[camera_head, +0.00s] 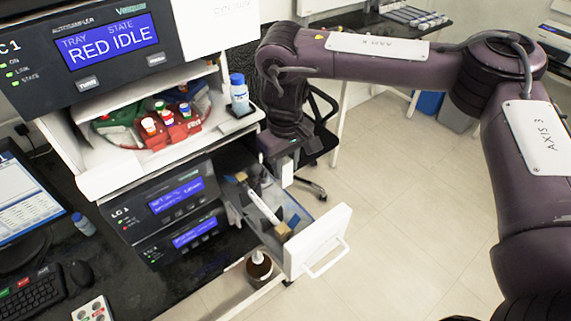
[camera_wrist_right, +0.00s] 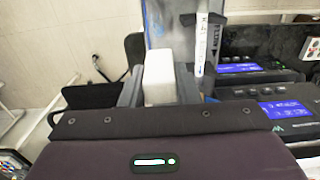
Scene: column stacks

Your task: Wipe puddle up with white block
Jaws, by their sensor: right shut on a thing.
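My right gripper (camera_head: 284,160) hangs from the arm above the back right edge of the open drawer (camera_head: 318,238). It is shut on a white block (camera_wrist_right: 159,78), which sticks out between the two fingers in the right wrist view. The block's lower end also shows as a small white shape below the gripper in the head view (camera_head: 287,175). The block is held clear of the drawer's front panel; I cannot tell whether it touches anything below. My left gripper is not in view.
A white column (camera_head: 263,205) lies in the drawer, which juts out from the instrument stack. A blue-capped bottle (camera_head: 239,95) stands on the ledge beside a red tray of vials (camera_head: 168,128). A brown bottle (camera_head: 258,267) stands below the drawer. Open floor lies right.

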